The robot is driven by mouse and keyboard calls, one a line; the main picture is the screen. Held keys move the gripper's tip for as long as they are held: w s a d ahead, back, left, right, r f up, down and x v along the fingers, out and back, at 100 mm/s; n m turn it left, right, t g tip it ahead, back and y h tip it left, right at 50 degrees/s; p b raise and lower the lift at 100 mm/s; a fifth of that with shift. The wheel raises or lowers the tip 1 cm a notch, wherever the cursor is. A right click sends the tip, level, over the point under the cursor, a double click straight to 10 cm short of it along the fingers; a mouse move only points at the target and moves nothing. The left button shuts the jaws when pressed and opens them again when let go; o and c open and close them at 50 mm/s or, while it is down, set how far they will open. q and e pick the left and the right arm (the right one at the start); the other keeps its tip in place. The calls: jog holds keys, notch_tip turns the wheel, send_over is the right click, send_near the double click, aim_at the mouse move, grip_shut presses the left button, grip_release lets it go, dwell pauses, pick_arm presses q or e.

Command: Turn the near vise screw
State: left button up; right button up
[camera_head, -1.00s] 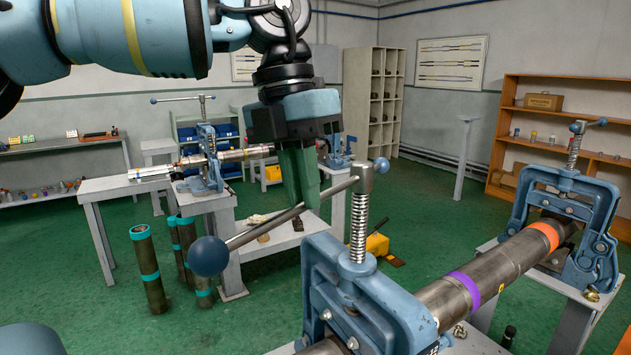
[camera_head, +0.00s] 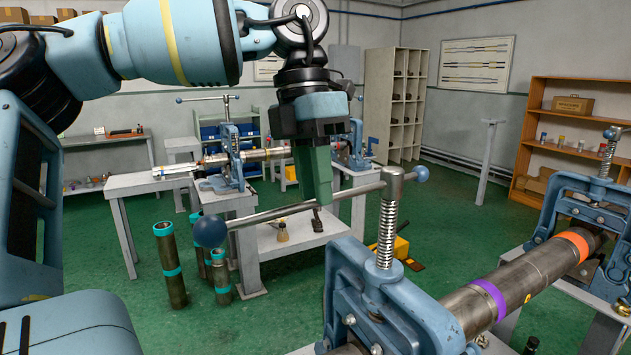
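The near vise (camera_head: 378,300) is a blue frame clamped over a grey pipe at the lower middle. Its threaded screw (camera_head: 387,235) stands upright on top. A grey T-handle bar (camera_head: 263,216) passes through the screw head, with a large blue knob (camera_head: 210,231) at its left end and a smaller blue knob (camera_head: 421,174) at its right. My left gripper (camera_head: 318,202) points down with green fingers at the bar, left of the screw. The fingers line up in this view, so their gap and any grip on the bar are hidden. My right gripper is out of view.
The pipe (camera_head: 525,284), with purple and orange bands, runs right to a second blue vise (camera_head: 583,205). Behind are a bench with another vise (camera_head: 230,160) and upright pipes (camera_head: 170,265) on the green floor. A yellow toolbox (camera_head: 392,247) lies behind the near vise.

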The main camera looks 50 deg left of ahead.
pick_arm(q)
jog(key=shift+o, duration=0.6)
notch_tip(320, 180, up, 8)
jog(key=a, duration=0.1)
jog(key=shift+a+f, duration=0.2)
jog(key=shift+a, duration=0.05)
jog(key=shift+w, duration=0.1)
dwell(0.3)
